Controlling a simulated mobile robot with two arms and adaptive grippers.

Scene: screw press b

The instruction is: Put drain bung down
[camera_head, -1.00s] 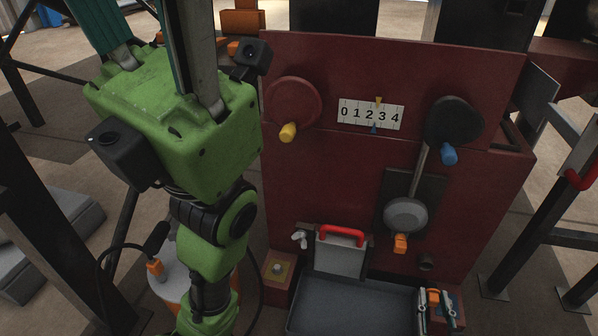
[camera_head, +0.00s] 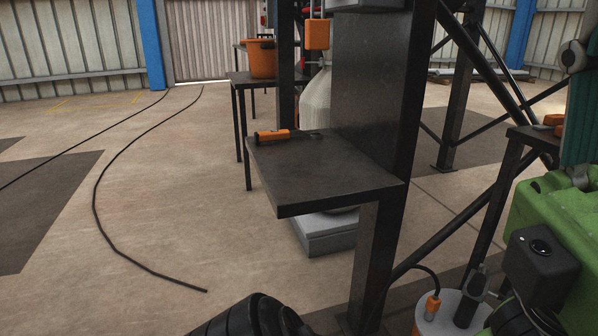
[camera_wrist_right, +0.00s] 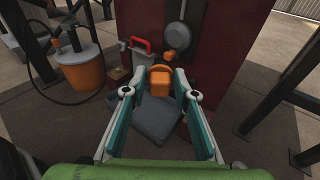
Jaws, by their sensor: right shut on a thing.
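In the right wrist view an orange drain bung (camera_wrist_right: 160,78) sits between the fingertips of my right gripper (camera_wrist_right: 159,84). The teal fingers are shut on it from both sides. It is held above the grey tray (camera_wrist_right: 158,117) at the foot of the dark red press (camera_wrist_right: 222,62); the exact height is hard to tell. The head view looks away from the press, and neither the bung nor the right fingertips show there.
A dark shelf (camera_head: 325,180) on a steel post (camera_head: 372,85) bears an orange-handled tool (camera_head: 273,136). An orange bucket (camera_head: 262,58) stands behind. Black cables (camera_head: 98,195) cross the open floor at left. In the wrist view an orange drum (camera_wrist_right: 85,72) and a red handle (camera_wrist_right: 140,45) show.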

